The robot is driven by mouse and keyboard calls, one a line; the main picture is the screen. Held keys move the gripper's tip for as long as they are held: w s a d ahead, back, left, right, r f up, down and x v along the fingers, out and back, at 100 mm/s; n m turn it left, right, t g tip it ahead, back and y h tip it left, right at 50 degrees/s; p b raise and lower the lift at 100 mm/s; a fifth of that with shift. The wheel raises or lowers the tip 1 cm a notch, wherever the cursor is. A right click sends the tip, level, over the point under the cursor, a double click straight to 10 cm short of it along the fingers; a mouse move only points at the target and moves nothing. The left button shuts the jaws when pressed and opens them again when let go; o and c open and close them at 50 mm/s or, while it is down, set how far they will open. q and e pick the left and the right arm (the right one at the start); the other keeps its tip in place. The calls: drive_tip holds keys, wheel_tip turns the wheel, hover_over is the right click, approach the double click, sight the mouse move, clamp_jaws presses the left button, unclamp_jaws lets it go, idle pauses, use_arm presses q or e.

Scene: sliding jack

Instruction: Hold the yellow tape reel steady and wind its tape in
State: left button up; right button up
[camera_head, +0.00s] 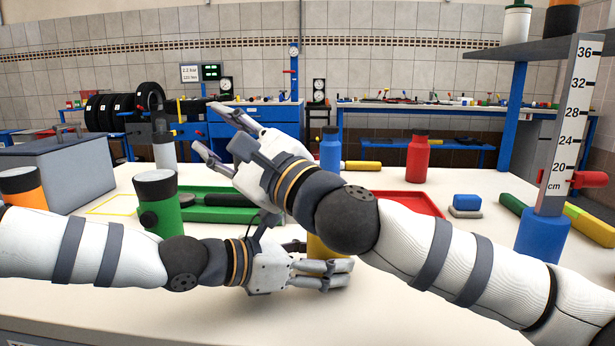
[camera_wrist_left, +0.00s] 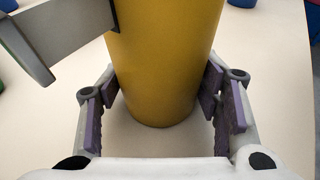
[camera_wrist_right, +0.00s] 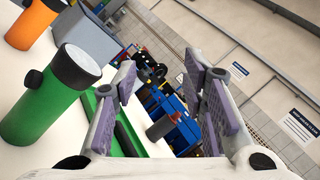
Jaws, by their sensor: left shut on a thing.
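The yellow tape reel (camera_head: 318,248) is a yellow cylinder standing on the table, mostly hidden behind my right forearm in the head view. It fills the upper middle of the left wrist view (camera_wrist_left: 165,60). My left gripper (camera_head: 335,273) is shut on it low down, with a finger pad on each side (camera_wrist_left: 165,105). A grey bar with a dark end (camera_wrist_left: 70,35) reaches the reel's side in the left wrist view; I cannot tell whether it belongs to the reel. My right gripper (camera_head: 222,140) is open and empty, raised above the table up and left of the reel. No tape is visible.
A green cylinder with a black knob (camera_head: 160,205) stands left of the grippers, and an orange one (camera_head: 22,187) farther left. A green tray (camera_head: 215,213) and a red tray (camera_head: 415,203) lie behind. Blue (camera_head: 330,150) and red (camera_head: 418,160) bottles stand farther back. A height scale (camera_head: 575,120) rises at right.

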drive_tip(key=s+d+f+m+t+h, duration=0.3)
drive_tip(key=s+d+m+h, duration=0.2)
drive_tip(key=m+h, duration=0.55)
drive_tip(key=s+d+f+m+t+h, duration=0.2)
drive_tip(key=s+d+f+m+h, duration=0.15)
drive_tip(key=m+h, duration=0.7)
drive_tip(key=shift+m+y, duration=0.4)
drive_tip(key=shift+m, duration=0.5)
drive_tip(key=w+d, duration=0.1)
drive_tip(key=w, duration=0.2)
drive_tip(key=w+d, duration=0.1)
drive_tip(key=w, duration=0.3)
drive_tip(key=w+d, duration=0.1)
drive_tip(key=w, duration=0.2)
drive_tip(key=shift+w+r, duration=0.1)
drive_tip(key=shift+w, duration=0.3)
clamp_jaws()
